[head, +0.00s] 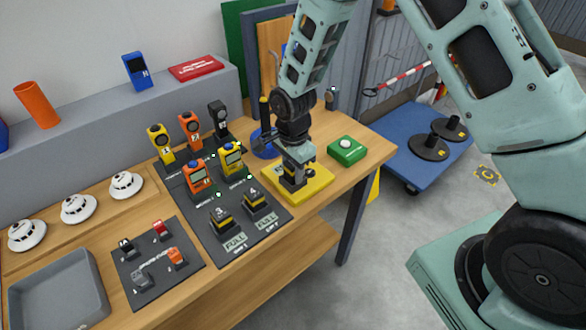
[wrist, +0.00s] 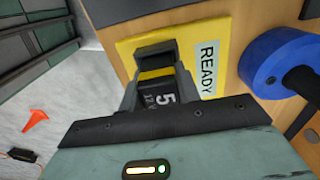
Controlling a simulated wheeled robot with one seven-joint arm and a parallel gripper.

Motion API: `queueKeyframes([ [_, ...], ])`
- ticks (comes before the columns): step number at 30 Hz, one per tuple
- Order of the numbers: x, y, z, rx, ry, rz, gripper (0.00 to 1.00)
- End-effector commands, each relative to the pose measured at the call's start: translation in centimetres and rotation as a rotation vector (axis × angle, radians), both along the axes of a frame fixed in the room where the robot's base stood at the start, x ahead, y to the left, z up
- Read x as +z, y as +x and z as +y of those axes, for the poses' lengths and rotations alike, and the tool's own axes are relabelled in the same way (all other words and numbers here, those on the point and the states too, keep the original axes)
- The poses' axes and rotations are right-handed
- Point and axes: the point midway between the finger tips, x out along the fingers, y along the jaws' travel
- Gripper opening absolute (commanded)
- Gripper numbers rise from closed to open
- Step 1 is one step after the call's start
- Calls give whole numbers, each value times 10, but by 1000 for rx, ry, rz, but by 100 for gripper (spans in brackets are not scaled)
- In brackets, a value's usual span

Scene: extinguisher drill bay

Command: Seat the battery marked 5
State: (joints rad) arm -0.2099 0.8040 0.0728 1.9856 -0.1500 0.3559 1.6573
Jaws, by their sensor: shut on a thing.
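The battery marked 5 (wrist: 160,98) is black with a yellow band, and its white 5 shows in the wrist view. My gripper (wrist: 157,78) is shut on it, with dark fingers on both sides. They are over the yellow pad (wrist: 208,28), beside its READY label (wrist: 207,68). In the head view my gripper (head: 293,176) points down at the yellow pad (head: 318,190) and mostly hides the battery. I cannot tell whether the battery touches the pad. Batteries marked 3 (head: 221,222) and 4 (head: 257,202) stand on the dark mat (head: 263,226) by FULL labels.
Several handheld meters, including a yellow one (head: 231,158) and an orange one (head: 198,178), stand left of my gripper. A green box with a white button (head: 346,151) is close at right. A blue round base (wrist: 285,62) is near the pad. A grey tray (head: 62,291) lies front left.

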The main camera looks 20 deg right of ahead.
Motion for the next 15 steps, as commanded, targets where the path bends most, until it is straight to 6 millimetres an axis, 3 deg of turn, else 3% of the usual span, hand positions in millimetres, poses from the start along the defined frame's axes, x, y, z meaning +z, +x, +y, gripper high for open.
queueKeyframes([
  [15,23,0,0,0,0,0,1],
])
